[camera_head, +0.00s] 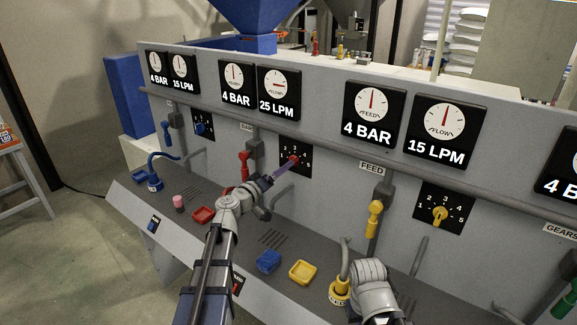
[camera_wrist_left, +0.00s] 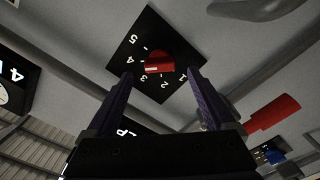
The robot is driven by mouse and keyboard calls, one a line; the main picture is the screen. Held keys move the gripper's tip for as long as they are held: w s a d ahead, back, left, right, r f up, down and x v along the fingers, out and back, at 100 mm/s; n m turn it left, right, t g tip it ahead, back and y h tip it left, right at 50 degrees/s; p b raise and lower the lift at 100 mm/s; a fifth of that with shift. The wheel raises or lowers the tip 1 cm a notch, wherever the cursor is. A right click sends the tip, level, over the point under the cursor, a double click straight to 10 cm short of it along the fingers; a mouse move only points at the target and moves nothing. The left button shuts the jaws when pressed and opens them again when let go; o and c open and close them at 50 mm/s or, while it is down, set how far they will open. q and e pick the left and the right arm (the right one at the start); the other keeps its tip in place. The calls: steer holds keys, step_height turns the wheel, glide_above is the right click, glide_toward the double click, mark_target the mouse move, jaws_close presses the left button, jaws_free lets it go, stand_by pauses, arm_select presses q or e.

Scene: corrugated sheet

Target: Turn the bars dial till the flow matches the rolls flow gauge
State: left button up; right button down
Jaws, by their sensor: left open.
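The red dial (camera_head: 293,160) is on a black plate numbered 1 to 5, below a pair of gauges reading 4 BAR (camera_head: 235,84) and 25 LPM (camera_head: 279,93). The sign beside it, starting "BA" (camera_head: 246,127), is partly hidden. The flow needle points right. My left gripper (camera_head: 281,170) is at the red dial. In the left wrist view its open fingers (camera_wrist_left: 160,80) stand on either side of the dial (camera_wrist_left: 158,58), and whether they touch it I cannot tell. No readable rolls sign shows.
To the left, a 15 LPM gauge (camera_head: 180,67) is above a blue dial (camera_head: 200,127). To the right, the FEED flow gauge (camera_head: 442,122) reads 15 LPM above a yellow dial (camera_head: 439,215). A red valve handle (camera_head: 244,164) and pipes stand close to my left arm. Small trays line the ledge.

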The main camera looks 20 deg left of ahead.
arm_select(q)
steer(key=x, duration=0.4)
steer(key=shift+w, duration=0.25)
steer(key=c, duration=1.4)
